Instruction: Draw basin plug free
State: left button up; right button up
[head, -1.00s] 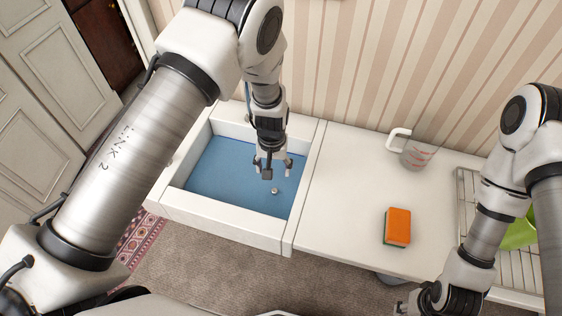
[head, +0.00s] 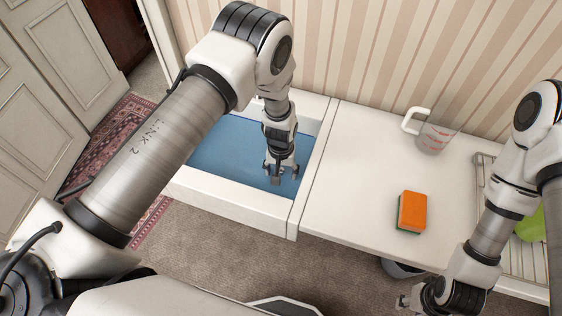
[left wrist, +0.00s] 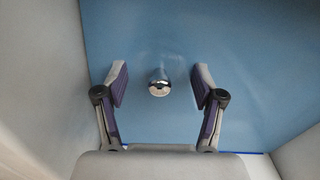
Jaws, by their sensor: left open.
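The white basin (head: 232,199) holds blue water (head: 225,155). In the left wrist view the plug (left wrist: 159,85), a small shiny metal knob, stands between the two open fingers, a little beyond their tips and centred. My left gripper (head: 280,178) points down over the basin, open and empty; it also shows in the left wrist view (left wrist: 159,78). In the head view the gripper hides the plug. I cannot tell the height of the fingertips above the plug. My right gripper (head: 408,300) is at the bottom right, away from the basin, and its fingers are only partly clear.
A wire rack (head: 520,262) with a green item (head: 531,226) is at the far right. The basin walls stand close around my left gripper.

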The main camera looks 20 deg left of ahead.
pick_arm(q)
jog(key=shift+w+f, duration=0.15)
jog(key=shift+f, duration=0.35)
jog(key=shift+r, duration=0.1)
jog(key=shift+c, duration=0.7)
grip_shut()
jog(key=shift+r+p, duration=1)
jog(key=shift+r, duration=0.25)
jog(key=shift+r, duration=0.15)
